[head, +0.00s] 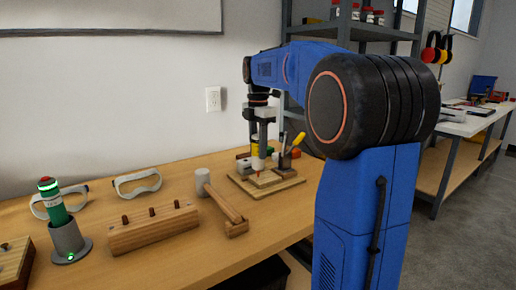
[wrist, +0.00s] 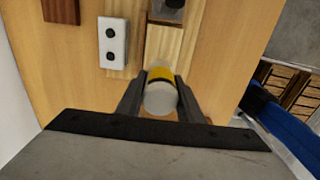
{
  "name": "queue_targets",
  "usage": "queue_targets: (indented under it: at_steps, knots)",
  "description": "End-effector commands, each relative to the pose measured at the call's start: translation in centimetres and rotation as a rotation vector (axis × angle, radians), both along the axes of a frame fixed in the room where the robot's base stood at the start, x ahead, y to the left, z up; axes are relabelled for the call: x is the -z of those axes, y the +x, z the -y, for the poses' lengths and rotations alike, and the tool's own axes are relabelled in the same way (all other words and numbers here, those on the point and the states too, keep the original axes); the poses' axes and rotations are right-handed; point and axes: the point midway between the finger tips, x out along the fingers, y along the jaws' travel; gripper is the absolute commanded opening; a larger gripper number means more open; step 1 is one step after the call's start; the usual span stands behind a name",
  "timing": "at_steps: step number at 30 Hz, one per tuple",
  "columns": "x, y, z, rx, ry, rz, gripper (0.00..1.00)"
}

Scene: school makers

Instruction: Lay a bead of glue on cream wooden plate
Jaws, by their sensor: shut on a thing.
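My gripper (head: 259,146) is shut on a glue bottle (head: 258,163) and holds it upright, with its orange tip pointing down. In the wrist view the bottle (wrist: 160,98), pale with a yellow band, sits between the two fingers of my gripper (wrist: 159,88). The cream wooden plate (head: 270,181) lies on a wider wooden board (head: 292,187) on the bench. The tip is right over the plate; I cannot tell whether it touches. A pale wood piece, likely the plate, shows beyond the bottle in the wrist view (wrist: 163,44).
A mallet (head: 222,203), a wooden block with pegs (head: 153,229), safety goggles (head: 137,184) and a green-topped light (head: 55,212) stand left on the bench. A holder with tools (head: 286,163) stands close beside the plate. A white block with two black dots (wrist: 113,43) is nearby.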

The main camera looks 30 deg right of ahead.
Motion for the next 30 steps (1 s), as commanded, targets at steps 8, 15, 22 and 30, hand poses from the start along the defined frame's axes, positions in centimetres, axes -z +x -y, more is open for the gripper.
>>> queue_targets:
  at_steps: [8, 15, 22, 30]
  knots:
    - [-0.01, 0.0, 0.0, 0.0, 0.0, 0.0, 0.08]
    - [0.12, 0.01, 0.0, 0.0, 0.0, 0.0, 0.08]
    - [0.3, 0.01, 0.0, 0.0, 0.0, 0.0, 0.08]
    - [0.52, 0.02, 0.01, 0.0, 0.0, 0.0, 0.08]
